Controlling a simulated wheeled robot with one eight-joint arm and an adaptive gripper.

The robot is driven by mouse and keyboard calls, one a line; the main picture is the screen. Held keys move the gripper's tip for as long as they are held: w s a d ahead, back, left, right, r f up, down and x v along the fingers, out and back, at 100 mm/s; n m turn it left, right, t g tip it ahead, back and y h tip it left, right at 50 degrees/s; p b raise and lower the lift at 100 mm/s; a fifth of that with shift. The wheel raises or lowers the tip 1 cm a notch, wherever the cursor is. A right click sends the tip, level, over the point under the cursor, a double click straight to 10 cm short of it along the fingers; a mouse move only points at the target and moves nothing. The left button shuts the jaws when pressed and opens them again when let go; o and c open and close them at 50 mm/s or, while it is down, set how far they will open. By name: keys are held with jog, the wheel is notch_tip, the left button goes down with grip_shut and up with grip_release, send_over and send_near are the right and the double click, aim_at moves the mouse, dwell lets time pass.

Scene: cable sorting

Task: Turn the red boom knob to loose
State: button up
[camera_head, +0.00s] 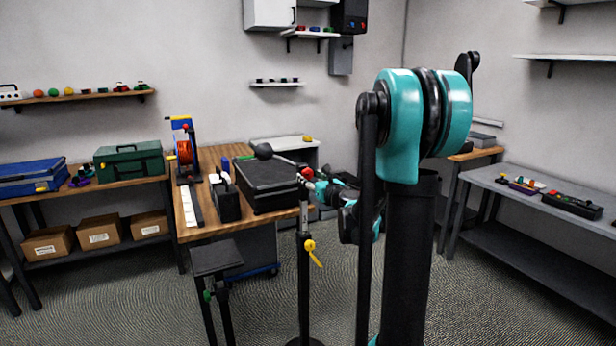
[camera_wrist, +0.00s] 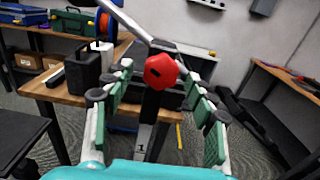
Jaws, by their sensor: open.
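The red boom knob (camera_wrist: 161,71) is a faceted red knob at the top of a dark stand post, where a pale boom crosses. In the wrist view it sits between the two open fingers of my gripper (camera_wrist: 160,108), near their far ends. No finger visibly touches it. In the head view the red knob (camera_head: 307,173) shows small at the stand's top, with my gripper (camera_head: 318,186) just right of it. The boom (camera_head: 285,160) runs up and left to a dark rounded end. The far side of the knob is hidden.
The stand (camera_head: 304,270) has a yellow knob (camera_head: 310,246) lower down. Behind it a wooden table (camera_head: 205,233) carries a black case (camera_head: 270,190) and a cable reel (camera_head: 184,152). A small dark platform (camera_head: 217,256) stands left. Open carpet lies around the stand base.

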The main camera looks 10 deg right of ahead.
jog(key=shift+x, duration=1.25)
jog(key=shift+c, duration=0.4)
jog(key=c, duration=1.1)
jog(key=shift+n, duration=0.3)
jog(key=shift+d+n, duration=0.1)
jog(key=shift+n, duration=2.5)
jog(key=o, duration=1.2)
